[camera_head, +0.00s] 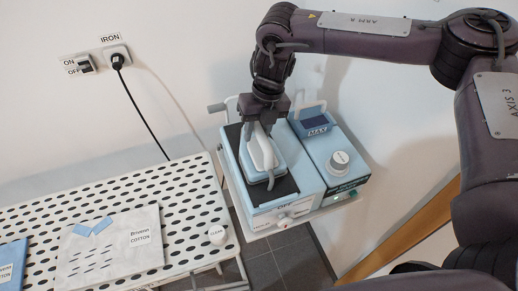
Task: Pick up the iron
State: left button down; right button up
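The iron (264,157) has a light blue body and a white handle. It rests on the black top pad of a light blue and white station (260,206) in the middle of the view. My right gripper (263,125) points down at the far end of the iron's handle. It is very close to the handle or touching it. The fingertips are dark and partly hidden, so I cannot tell whether they are closed on the handle. My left gripper is out of view.
A perforated ironing board (190,201) with a grey cloth (108,245) and a blue cloth (12,262) lies at the left. A dial unit (340,161) marked MAX adjoins the station. A wall plug (117,58) labelled IRON has a black cord.

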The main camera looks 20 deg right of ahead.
grip_shut()
dwell(1.0)
jog(key=shift+r, duration=0.1)
